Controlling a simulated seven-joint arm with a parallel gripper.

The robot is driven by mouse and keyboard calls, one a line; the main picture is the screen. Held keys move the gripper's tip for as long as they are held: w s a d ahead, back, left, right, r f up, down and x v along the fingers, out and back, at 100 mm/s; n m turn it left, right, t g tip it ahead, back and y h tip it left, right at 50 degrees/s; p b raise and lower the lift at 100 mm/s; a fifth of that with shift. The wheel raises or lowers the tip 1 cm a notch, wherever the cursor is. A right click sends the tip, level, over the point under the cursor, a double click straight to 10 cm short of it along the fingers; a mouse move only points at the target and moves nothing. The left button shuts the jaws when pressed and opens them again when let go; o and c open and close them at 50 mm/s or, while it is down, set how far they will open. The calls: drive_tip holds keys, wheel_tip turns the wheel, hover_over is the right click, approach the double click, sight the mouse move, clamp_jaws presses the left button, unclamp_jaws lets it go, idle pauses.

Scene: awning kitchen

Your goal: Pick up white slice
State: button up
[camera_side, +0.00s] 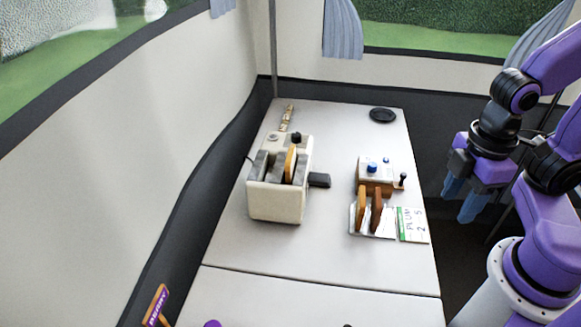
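A tan slice (291,163) with a brown edge stands upright in a slot of the cream toaster (275,203). Two more slices stand upright side by side in a small pale rack (386,229): a lighter orange-tan one (361,208) on the left and a darker brown one (376,210) on the right. Their broad faces are mostly turned away. My gripper (459,203) points down off the right side of the table, right of the rack. Its blue-grey fingers are apart with nothing between them.
A wooden box (376,174) with blue knobs stands behind the rack. A handwritten card (413,225) lies right of it. The toaster's dark lever (319,180) sticks out right. A black disc (382,115) lies at the back. The table (310,247) is clear in front.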

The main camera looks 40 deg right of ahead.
drive_tip(key=shift+w, duration=0.1)
wheel_tip(320, 180, up, 2)
drive_tip(key=r+m+t+h, duration=0.1)
drive_tip(key=m+t+h, duration=0.25)
drive_tip(key=m, duration=1.85)
hover_over(290, 153)
drive_tip(key=s+a, duration=0.4)
drive_tip(key=s, duration=0.1)
drive_tip(key=shift+g, duration=0.25)
drive_tip(key=x, duration=1.1)
drive_tip(key=shift+a+f, duration=0.1)
drive_tip(key=shift+f, duration=0.1)
drive_tip(key=shift+w+x, duration=0.2)
drive_tip(key=shift+x, duration=2.7)
drive_tip(key=shift+f, duration=0.2)
drive_tip(key=c, duration=0.8)
